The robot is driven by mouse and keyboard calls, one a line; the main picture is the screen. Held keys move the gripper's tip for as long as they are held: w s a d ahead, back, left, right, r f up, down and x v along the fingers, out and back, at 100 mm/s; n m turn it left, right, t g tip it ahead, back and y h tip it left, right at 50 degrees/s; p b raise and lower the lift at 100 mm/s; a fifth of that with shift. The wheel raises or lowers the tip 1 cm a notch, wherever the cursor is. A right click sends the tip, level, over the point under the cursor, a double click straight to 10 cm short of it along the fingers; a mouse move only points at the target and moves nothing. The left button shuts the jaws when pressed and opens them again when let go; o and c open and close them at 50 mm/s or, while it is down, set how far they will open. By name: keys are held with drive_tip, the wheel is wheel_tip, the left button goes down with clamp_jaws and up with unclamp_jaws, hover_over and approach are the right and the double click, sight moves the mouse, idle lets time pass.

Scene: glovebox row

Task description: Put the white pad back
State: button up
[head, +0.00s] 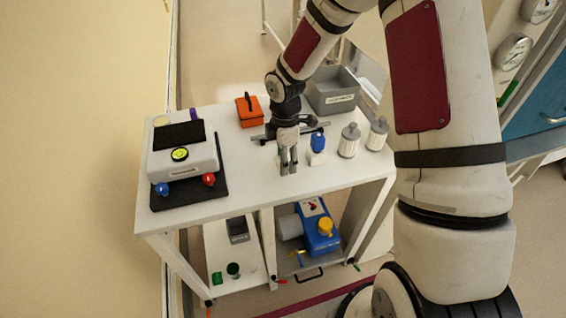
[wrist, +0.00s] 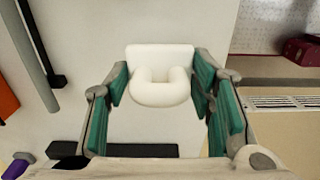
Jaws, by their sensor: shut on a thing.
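The white pad (wrist: 161,58) shows in the wrist view as a white block with a rounded, U-shaped part at its near side. My gripper's two teal-lined fingers stand on its left and right and are shut on it. In the head view my gripper (head: 288,168) points down over the front middle of the white table (head: 245,188). The pad is too small and too close to the fingers to make out there. I cannot tell whether it touches the table.
A blue-topped white bottle (head: 317,150) stands close right of my gripper, with grey-white canisters (head: 350,141) beyond. A dark bar (head: 262,137) lies behind. An orange box (head: 249,111) and grey bin (head: 333,92) stand farther back. A white device (head: 182,158) is left, with clear tabletop between.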

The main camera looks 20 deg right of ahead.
drive_tip(key=shift+w, duration=0.6)
drive_tip(key=shift+w+f+p, duration=0.15)
drive_tip(key=shift+f+p, duration=0.25)
drive_tip(key=shift+f, duration=1.4)
drive_tip(key=o, duration=1.2)
drive_tip(key=shift+f, duration=0.15)
